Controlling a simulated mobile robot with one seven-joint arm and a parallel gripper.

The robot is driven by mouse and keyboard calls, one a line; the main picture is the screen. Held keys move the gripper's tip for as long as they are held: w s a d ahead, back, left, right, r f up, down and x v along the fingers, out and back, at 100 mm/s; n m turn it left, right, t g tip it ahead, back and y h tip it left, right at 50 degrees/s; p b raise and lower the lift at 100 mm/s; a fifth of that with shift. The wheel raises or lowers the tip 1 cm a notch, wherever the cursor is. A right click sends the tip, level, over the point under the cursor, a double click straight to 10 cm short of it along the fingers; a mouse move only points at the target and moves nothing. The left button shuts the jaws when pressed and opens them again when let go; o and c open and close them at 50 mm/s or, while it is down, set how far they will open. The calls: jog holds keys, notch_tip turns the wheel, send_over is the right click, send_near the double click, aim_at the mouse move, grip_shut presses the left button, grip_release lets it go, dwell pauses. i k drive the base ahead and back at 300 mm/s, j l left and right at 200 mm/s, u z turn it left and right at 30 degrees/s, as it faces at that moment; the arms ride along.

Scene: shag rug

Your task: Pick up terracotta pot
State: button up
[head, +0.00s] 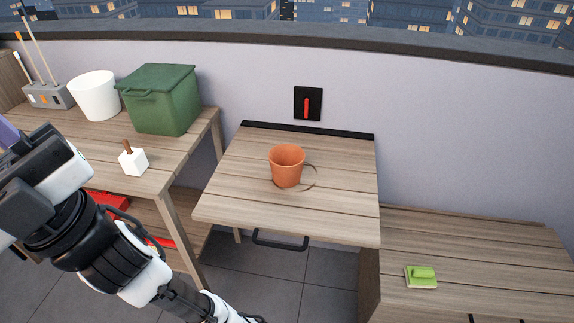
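My arm reaches in from the lower left of the head view, apart from the pot. The end of my arm is at the left edge of the view; my gripper's fingers cannot be made out there.
A bench on the left holds a green lidded bin (160,101), a white pot (95,96) and a white block with a brown stick (133,161). A green scrubber-like item (421,276) lies on the lower right bench. The small table is otherwise clear; a wall stands behind it.

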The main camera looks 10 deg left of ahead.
aim_at(286, 160)
jog(key=l+u, duration=0.6)
jog(key=u, duration=0.15)
jog(key=l+u, duration=0.4)
jog(key=i+j, duration=0.1)
jog(key=i, duration=0.35)
